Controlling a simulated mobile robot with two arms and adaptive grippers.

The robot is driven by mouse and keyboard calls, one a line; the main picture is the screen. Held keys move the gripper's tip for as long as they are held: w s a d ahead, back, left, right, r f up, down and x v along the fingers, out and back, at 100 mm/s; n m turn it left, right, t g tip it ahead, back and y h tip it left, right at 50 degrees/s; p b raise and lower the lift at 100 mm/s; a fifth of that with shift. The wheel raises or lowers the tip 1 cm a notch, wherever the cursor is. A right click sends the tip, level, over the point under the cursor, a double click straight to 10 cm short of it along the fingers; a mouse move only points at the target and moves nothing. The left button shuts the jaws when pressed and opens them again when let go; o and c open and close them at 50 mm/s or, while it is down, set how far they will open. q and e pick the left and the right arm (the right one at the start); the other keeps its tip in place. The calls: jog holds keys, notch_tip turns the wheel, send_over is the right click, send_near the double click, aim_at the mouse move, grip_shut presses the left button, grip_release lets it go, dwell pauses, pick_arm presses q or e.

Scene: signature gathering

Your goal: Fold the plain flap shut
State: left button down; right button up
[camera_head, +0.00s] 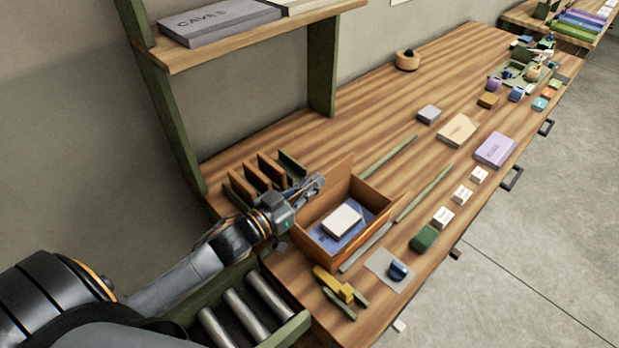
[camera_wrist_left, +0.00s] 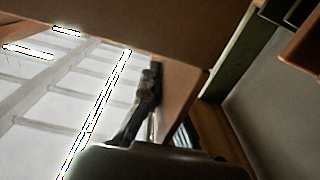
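An open brown box (camera_head: 370,226) stands on the wooden desk, with a blue booklet (camera_head: 326,240) and a white block-like item (camera_head: 342,220) inside. A bare brown panel (camera_head: 338,178) stands raised at its back left; I cannot tell whether it is the plain flap. My left gripper (camera_head: 314,184) is beside this panel, at the box's upper left edge. Whether it touches is unclear. In the left wrist view, a dark finger (camera_wrist_left: 150,88) shows against a brown panel (camera_wrist_left: 178,100), and another brown surface (camera_wrist_left: 150,30) crosses the top. Its opening is hard to judge. My right gripper is out of view.
A slotted wooden rack (camera_head: 240,187) stands just left of the gripper. A shelf (camera_head: 250,38) overhangs the back left. A yellow tool (camera_head: 333,284), a stamp on a pad (camera_head: 398,270) and small blocks lie around the box.

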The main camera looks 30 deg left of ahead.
pick_arm(q)
jog(key=shift+s+d+m, duration=0.15)
jog(key=shift+d+m, duration=0.35)
jog(key=shift+m, duration=0.5)
